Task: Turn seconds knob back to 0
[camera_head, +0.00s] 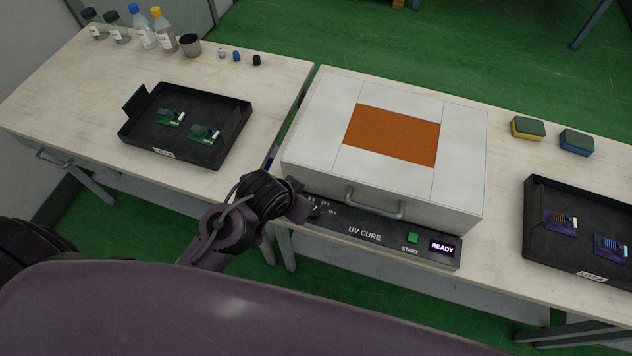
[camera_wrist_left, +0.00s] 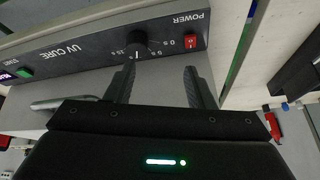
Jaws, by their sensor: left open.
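The UV cure box (camera_head: 455,205) has a sloped dark panel (camera_head: 375,240) along its front. The black seconds knob (camera_wrist_left: 137,38) shows in the left wrist view, with white markings around it. A white pointer line seems to show at its lower edge in that picture; the exact setting is too small to read. In the head view my gripper mostly hides the knob. My left gripper (camera_wrist_left: 163,72) is open and empty, its fingertips close to the panel, with the knob nearer the left finger. It also shows in the head view (camera_head: 303,203) at the panel's left end. My right gripper is not in view.
A red power switch (camera_wrist_left: 191,45) sits beside the knob. The green start button (camera_head: 412,238) and a READY display (camera_head: 442,247) are at the panel's right. A handle (camera_head: 375,205) sticks out above the panel. Black trays with boards stand left (camera_head: 185,150) and right (camera_head: 575,262).

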